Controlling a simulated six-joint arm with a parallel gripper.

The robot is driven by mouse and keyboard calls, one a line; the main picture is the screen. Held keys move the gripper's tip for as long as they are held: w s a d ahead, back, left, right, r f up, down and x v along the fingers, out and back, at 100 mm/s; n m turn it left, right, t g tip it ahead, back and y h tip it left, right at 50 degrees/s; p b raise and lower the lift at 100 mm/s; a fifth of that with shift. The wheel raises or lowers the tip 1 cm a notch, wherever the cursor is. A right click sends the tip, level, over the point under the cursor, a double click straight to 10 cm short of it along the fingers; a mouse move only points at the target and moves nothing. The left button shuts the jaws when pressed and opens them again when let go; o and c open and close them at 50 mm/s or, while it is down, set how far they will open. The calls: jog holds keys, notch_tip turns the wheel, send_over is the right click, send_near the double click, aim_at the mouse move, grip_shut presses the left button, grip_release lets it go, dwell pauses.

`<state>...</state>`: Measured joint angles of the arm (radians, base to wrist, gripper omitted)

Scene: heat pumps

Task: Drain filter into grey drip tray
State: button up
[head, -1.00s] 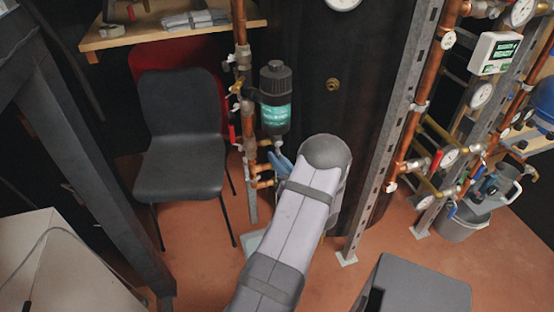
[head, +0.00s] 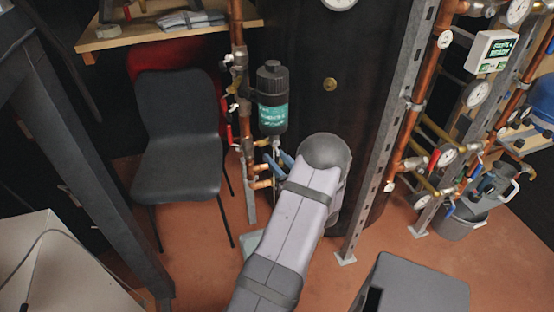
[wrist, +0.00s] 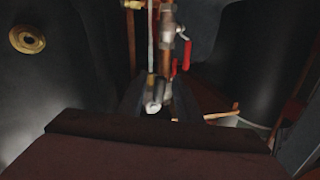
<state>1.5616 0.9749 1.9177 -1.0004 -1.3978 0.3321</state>
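The filter (head: 272,105) is a black upright canister with a teal label, mounted beside copper pipes in the head view. A thin metal outlet hangs below it. My gripper (head: 278,160) is just under the filter, its two blue fingers spread apart. In the wrist view my gripper (wrist: 157,95) has dark fingers on either side of a pale round-ended metal fitting (wrist: 155,104); I cannot tell whether they touch it. The grey drip tray (head: 251,241) lies on the floor below, partly hidden by my arm.
A red-handled valve (wrist: 187,55) is close to the right of my fingers in the wrist view. A dark tank (head: 330,110) stands behind, with a steel post (head: 385,150) to its right. A black chair (head: 178,150) is on the left.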

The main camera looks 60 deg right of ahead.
jog(key=v, duration=0.7)
jog(key=shift+s+a, duration=0.1)
dwell(0.5)
